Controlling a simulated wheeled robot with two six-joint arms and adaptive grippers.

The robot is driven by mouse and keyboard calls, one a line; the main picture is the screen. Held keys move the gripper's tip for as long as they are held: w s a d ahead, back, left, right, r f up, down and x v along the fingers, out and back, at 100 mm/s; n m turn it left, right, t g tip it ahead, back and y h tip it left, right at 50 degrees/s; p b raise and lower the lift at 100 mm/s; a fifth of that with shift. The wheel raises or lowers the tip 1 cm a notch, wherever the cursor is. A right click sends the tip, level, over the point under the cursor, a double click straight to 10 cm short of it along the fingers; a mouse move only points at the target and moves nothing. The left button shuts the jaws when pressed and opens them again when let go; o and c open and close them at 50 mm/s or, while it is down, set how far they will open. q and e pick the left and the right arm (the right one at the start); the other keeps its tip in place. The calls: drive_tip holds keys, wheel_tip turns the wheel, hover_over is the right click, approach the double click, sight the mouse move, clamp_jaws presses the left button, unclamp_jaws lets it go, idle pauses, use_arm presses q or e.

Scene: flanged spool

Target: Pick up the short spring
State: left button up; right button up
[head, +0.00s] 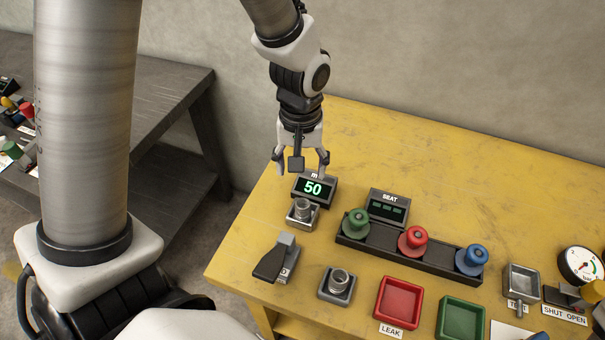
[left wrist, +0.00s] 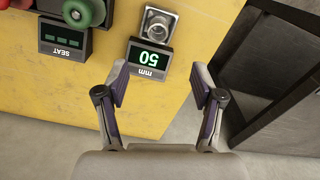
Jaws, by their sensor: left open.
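My left gripper (head: 301,168) is open and empty, pointing down above the yellow table near a small display reading 50 mm (head: 313,188). In the left wrist view its two fingers (left wrist: 159,82) are spread with nothing between them, and the display (left wrist: 150,58) lies just beyond them. A grey block with a round metal piece (head: 303,212) stands in front of the display; it also shows in the left wrist view (left wrist: 157,24). A similar block with a ringed metal piece (head: 338,283) stands nearer the front. I cannot tell whether either piece is the short spring. My right gripper is not in view.
A black rack (head: 440,262) holds green (head: 356,222), red (head: 413,240) and blue (head: 472,259) spools beside a SEAT display (head: 388,207). The back of the table is clear.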

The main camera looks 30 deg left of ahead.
use_arm(q)
drive_tip(key=b, duration=0.4)
hover_over(303, 203)
drive_tip(key=f, duration=0.5)
drive_tip(key=shift+w+a+f, duration=0.1)
drive_tip(key=shift+w+f, duration=0.1)
drive_tip(key=shift+w, duration=0.15)
drive_tip(key=shift+s+f, duration=0.3)
drive_tip(key=shift+f, duration=0.1)
wheel_tip(303, 203, down, 7)
drive_tip(key=shift+r, duration=0.15)
drive_tip(key=c, duration=1.3)
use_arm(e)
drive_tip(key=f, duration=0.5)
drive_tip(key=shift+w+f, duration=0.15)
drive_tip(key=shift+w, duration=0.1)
